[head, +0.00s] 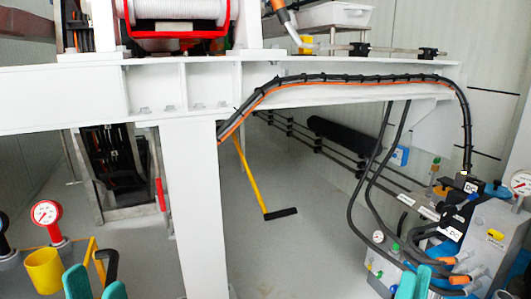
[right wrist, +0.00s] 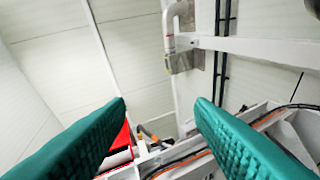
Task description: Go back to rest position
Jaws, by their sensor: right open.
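My left gripper (head: 95,285) shows at the bottom left of the head view as two teal fingers standing apart, with a gap between them. A black handle-like piece shows close to its fingertips; I cannot tell whether they touch. My right gripper (head: 414,283) shows at the bottom right of the head view, in front of the grey pump unit, its fingers overlapping there. In the right wrist view its two ribbed teal fingers (right wrist: 160,103) are wide apart with nothing between them. The rest of both arms is out of view.
A white steel beam (head: 75,95) on a post (head: 192,200) crosses ahead. At left are a red gauge (head: 47,214) and a yellow cup (head: 44,270). At right a grey unit (head: 490,238) carries black hoses. Grey floor (head: 290,260) between is mostly clear.

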